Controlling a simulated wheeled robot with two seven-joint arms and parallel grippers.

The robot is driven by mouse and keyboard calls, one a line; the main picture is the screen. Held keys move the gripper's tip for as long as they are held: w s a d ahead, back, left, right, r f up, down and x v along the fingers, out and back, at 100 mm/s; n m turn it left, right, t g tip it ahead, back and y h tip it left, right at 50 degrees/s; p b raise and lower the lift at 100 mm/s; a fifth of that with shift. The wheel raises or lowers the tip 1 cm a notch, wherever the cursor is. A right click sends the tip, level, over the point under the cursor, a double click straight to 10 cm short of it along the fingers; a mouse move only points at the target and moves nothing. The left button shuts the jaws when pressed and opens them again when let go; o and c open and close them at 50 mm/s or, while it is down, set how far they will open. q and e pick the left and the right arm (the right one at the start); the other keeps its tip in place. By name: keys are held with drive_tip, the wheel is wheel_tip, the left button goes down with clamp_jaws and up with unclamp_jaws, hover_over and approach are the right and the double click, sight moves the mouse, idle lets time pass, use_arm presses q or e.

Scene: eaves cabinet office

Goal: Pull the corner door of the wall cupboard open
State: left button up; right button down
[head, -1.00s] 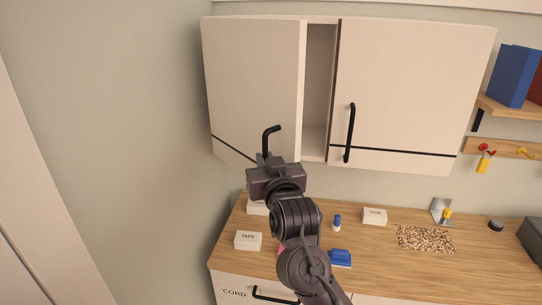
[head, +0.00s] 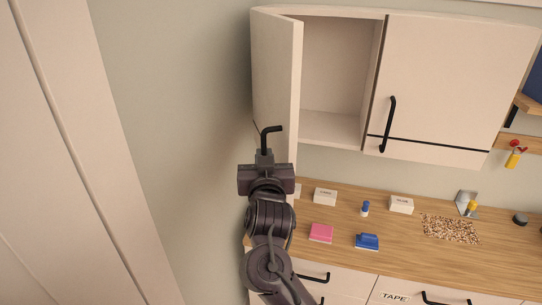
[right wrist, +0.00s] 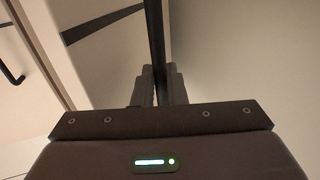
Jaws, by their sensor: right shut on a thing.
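The wall cupboard's corner door (head: 275,75) stands wide open, swung out to the left. Behind it the pale inside of the cupboard (head: 335,75) shows, with no object visible in it. My right gripper (head: 266,156) is shut on the door's black handle (head: 271,130), whose bent upper end sticks out above the jaws. In the right wrist view the handle (right wrist: 156,45) runs down between the two fingers (right wrist: 160,85). My left gripper is not in view.
The right cupboard door (head: 450,80) is closed. The wooden worktop (head: 385,225) below carries a pink pad (head: 321,233), a blue block (head: 367,241) and small white boxes. A plain wall (head: 170,100) lies close to the left of the open door.

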drive_tip(key=shift+r, duration=0.2)
drive_tip(key=c, duration=1.8)
unclamp_jaws()
drive_tip(key=shift+c, duration=0.2)
drive_tip(key=shift+w+f, duration=0.15)
drive_tip(key=shift+s+f, duration=0.1)
drive_tip(key=shift+s, duration=0.2)
drive_tip(key=s+b, duration=0.2)
drive_tip(key=s, duration=0.5)
